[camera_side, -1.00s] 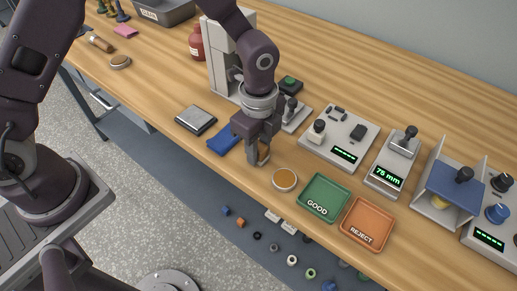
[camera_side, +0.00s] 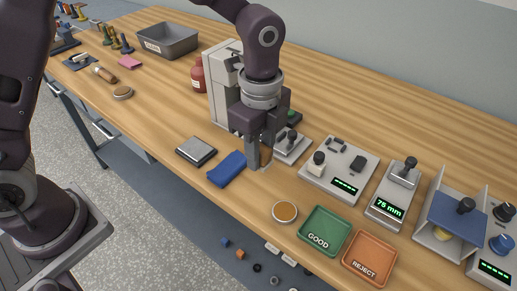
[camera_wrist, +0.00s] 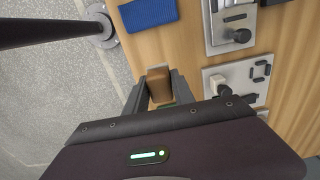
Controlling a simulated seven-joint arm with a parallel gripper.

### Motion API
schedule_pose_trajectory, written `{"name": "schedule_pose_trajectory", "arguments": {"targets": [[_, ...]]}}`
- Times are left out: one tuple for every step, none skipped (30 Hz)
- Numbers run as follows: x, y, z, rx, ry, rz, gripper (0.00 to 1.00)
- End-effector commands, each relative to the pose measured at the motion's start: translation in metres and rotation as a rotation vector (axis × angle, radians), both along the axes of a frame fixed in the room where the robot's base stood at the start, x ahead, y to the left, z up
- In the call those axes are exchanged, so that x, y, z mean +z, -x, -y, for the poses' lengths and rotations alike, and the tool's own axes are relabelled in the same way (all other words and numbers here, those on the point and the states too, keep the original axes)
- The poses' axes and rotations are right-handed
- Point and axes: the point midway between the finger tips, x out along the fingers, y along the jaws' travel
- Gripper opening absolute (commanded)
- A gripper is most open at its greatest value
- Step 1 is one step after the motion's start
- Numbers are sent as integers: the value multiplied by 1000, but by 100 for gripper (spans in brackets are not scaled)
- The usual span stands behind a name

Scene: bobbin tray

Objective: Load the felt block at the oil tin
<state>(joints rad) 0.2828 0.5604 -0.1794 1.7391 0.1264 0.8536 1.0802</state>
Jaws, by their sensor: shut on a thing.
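My gripper (camera_side: 258,158) is pointed down above the bench, right of the blue cloth. In the wrist view its fingers (camera_wrist: 158,98) are shut on a brown block (camera_wrist: 158,82), which I take as the felt block. The side view mostly hides the block behind the fingers. A round tin with an amber-brown top (camera_side: 285,212) stands at the front edge, left of the green tray and apart from my gripper. I cannot tell which is the oil tin.
The blue cloth (camera_side: 227,169) and a grey pad (camera_side: 196,151) lie left of my gripper. A press (camera_side: 222,88) stands behind it. Gauges (camera_side: 339,168) stand right. The GOOD (camera_side: 325,229) and REJECT (camera_side: 370,258) trays are at the front edge. Small parts lie on the floor.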

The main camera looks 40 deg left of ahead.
Motion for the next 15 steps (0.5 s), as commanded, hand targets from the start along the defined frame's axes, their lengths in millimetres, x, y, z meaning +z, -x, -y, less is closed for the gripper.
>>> {"name": "schedule_pose_trajectory", "arguments": {"targets": [[-2,2,11,-7,1,-1,0],[-4,3,20,-8,1,-1,0],[-6,4,32,-8,1,-1,0],[-8,6,40,-9,1,-1,0],[-9,7,48,-7,1,0,0],[-11,10,58,-7,1,0,0],[-12,12,65,-7,1,0,0],[-14,13,70,-5,0,0,0],[-16,15,75,-5,0,-1,0],[-18,15,77,-3,-1,-1,0],[-20,15,78,-2,-1,-1,0],[-24,16,78,-1,-1,-1,0],[-28,16,77,0,-2,-2,0],[-33,16,77,0,-2,-3,0],[-38,16,77,0,-2,-3,0]]}}
